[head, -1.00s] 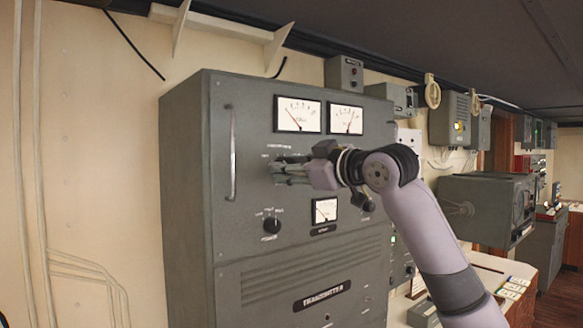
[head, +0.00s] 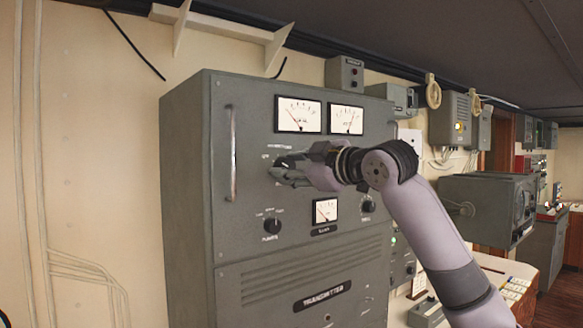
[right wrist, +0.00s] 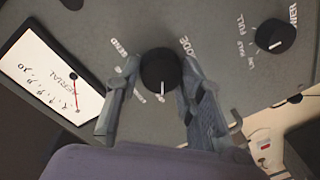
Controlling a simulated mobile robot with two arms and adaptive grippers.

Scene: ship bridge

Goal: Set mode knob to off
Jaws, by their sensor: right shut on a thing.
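The mode knob (right wrist: 158,68) is a round black knob with a white pointer line, on the grey transmitter cabinet (head: 185,190). In the right wrist view it sits between the two fingers of my right gripper (right wrist: 158,85), which is shut on it. The white line points toward the bottom of that view. SEND and part of the word MODE show beside it; the other position labels are partly hidden by the fingers. In the head view my right gripper (head: 278,170) covers the knob at the upper middle of the panel. My left gripper is not in view.
A power knob (right wrist: 275,36) is near the mode knob in the wrist view. Two meters (head: 298,114) are above the gripper, a smaller meter (head: 325,211) below. A vertical handle (head: 232,152) stands out at the panel's left. A tuning knob (head: 368,204) is right of the small meter.

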